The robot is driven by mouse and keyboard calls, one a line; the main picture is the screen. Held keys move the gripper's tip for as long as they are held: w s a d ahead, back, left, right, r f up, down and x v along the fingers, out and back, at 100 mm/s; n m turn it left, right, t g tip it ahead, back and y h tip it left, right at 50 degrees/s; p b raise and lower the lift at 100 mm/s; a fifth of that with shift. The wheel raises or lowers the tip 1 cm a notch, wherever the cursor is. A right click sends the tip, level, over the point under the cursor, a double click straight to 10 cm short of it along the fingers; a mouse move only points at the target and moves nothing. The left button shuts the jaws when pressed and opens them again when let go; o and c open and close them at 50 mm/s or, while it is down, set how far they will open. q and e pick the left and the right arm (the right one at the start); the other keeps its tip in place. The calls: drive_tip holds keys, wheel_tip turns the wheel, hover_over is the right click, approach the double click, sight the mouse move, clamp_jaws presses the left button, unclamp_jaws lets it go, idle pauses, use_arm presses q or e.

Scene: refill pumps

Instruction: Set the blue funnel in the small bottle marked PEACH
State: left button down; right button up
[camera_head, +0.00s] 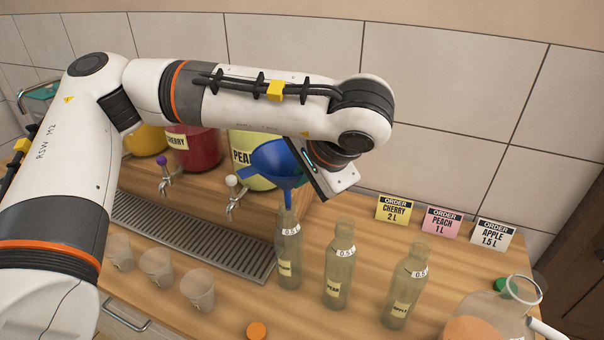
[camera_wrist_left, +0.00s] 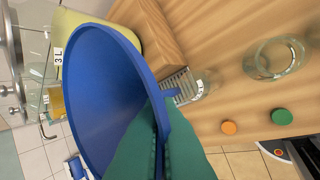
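The blue funnel (camera_head: 272,160) is held over the leftmost small bottle (camera_head: 289,250), its spout at or just above the mouth; I cannot tell if it is inside. That bottle's label is too small to read surely. The middle bottle (camera_head: 339,268) seems marked PEAR and the right bottle (camera_head: 405,290) APPLE. My left gripper (camera_head: 312,168) is shut on the funnel's rim; its teal fingers (camera_wrist_left: 158,150) and the tilted funnel (camera_wrist_left: 100,95) fill much of the left wrist view. My right gripper is not in view.
A red CHERRY dispenser (camera_head: 195,148) and a yellow one (camera_head: 243,150) with taps stand behind a drip grate (camera_head: 180,236). Several clear cups (camera_head: 198,290) stand at front left. Order cards (camera_head: 442,222) stand at the back right. An orange cap (camera_head: 257,330) lies in front.

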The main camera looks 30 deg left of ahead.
use_arm(q)
drive_tip(key=shift+f+b, duration=0.95)
drive_tip(key=shift+f, duration=0.5)
drive_tip(key=c, duration=1.6)
unclamp_jaws()
drive_tip(key=shift+r, duration=0.1)
drive_tip(key=v, duration=1.2)
